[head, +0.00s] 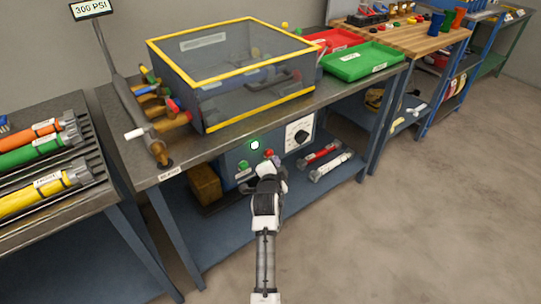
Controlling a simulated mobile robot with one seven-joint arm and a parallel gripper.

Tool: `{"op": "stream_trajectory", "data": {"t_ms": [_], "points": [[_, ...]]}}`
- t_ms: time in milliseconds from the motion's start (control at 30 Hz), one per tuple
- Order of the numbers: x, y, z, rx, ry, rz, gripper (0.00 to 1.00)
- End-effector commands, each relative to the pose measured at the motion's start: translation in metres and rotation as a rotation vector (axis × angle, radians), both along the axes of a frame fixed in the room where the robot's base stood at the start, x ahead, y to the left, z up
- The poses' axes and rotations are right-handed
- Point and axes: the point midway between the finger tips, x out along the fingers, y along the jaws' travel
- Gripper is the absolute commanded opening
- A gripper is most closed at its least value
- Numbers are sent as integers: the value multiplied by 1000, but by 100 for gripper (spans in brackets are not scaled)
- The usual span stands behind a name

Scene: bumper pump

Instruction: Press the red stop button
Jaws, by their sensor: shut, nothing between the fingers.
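The red stop button (268,153) shows as a small red knob on the front of a grey-blue control box (233,160) under the bench top. A green button (243,166) is to its left, and a lit white-green lamp (255,145) is above and between them. My gripper (267,166) is shut and empty. It appears just below the red button in the head view. I cannot tell whether it touches the button. The fingertips are small and partly merge with the box front, and my arm hides the lower part of the box.
The bench (150,172) overhangs the box and carries a yellow-edged clear case (240,75). A black dial on a white plate (298,133) is right of the button. Red and white tubes (330,165) lie on the lower shelf. Open floor (440,200) is at right.

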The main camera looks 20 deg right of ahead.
Motion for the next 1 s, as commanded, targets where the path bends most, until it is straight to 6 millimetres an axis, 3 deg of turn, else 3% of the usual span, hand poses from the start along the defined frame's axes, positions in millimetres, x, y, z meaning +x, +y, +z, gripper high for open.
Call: {"op": "stream_trajectory", "data": {"t_ms": [1000], "points": [[10,4,0,0,0,0,0]]}}
